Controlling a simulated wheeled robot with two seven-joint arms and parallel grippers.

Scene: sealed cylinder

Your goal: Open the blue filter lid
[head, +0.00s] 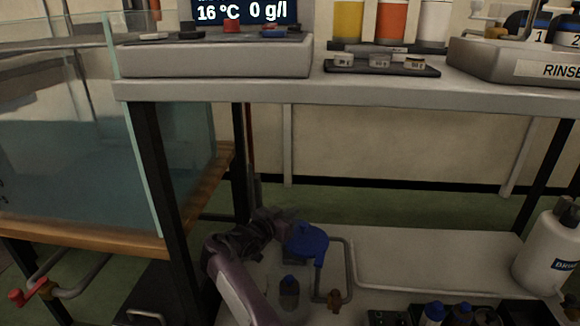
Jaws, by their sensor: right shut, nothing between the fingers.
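My right gripper (286,222) is at the lid's upper left edge, shut and empty. It is very close to the lid; I cannot tell whether it touches. My right arm comes up from the bottom of the picture. My left gripper is not in view.
A grey pipe (350,272) with a brass valve (335,298) stands right of the filter. A blue-capped bottle (289,290) is below it. A white jug (549,250) stands right; the shelf tray (440,262) between is bare.

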